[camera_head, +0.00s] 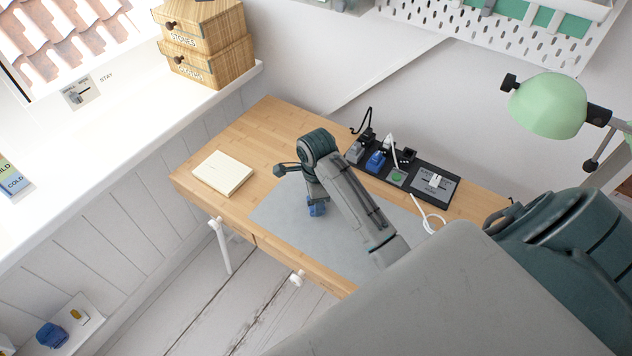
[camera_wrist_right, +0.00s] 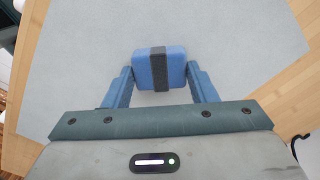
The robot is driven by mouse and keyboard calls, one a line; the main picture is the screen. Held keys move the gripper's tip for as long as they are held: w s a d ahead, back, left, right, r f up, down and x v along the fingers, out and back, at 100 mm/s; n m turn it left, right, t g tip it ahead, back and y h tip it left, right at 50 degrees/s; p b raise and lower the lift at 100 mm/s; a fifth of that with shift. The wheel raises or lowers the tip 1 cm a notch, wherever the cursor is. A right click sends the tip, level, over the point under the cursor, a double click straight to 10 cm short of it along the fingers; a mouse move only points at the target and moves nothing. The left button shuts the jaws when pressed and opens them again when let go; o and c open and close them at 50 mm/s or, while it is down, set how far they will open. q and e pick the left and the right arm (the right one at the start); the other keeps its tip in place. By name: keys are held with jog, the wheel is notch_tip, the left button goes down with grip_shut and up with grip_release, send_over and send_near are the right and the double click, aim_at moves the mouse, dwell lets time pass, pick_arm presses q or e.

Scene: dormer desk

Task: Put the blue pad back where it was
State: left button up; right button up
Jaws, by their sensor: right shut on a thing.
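A blue block with a dark band across its middle, which looks like the blue pad (camera_wrist_right: 174,68), is between the two blue fingers of my right gripper (camera_wrist_right: 160,77) in the right wrist view. The gripper is shut on it, over the grey mat (camera_wrist_right: 230,30). In the head view my right gripper (camera_head: 316,208) points down over the mat's left part. There the blue of pad and fingers runs together, and I cannot tell whether the pad touches the mat. My left gripper is not in view.
A black tray (camera_head: 416,167) at the desk's back holds several small items, including a blue one (camera_head: 376,160). A cream notebook (camera_head: 222,173) lies left of the mat. A green lamp (camera_head: 548,101) stands at right.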

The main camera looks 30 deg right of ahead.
jog(key=o, duration=0.9)
jog(key=shift+r, duration=0.1)
jog(key=shift+r, duration=0.65)
notch_tip(320, 180, up, 11)
jog(key=p, duration=0.9)
jog(key=shift+f, duration=0.2)
jog(key=shift+s, duration=0.1)
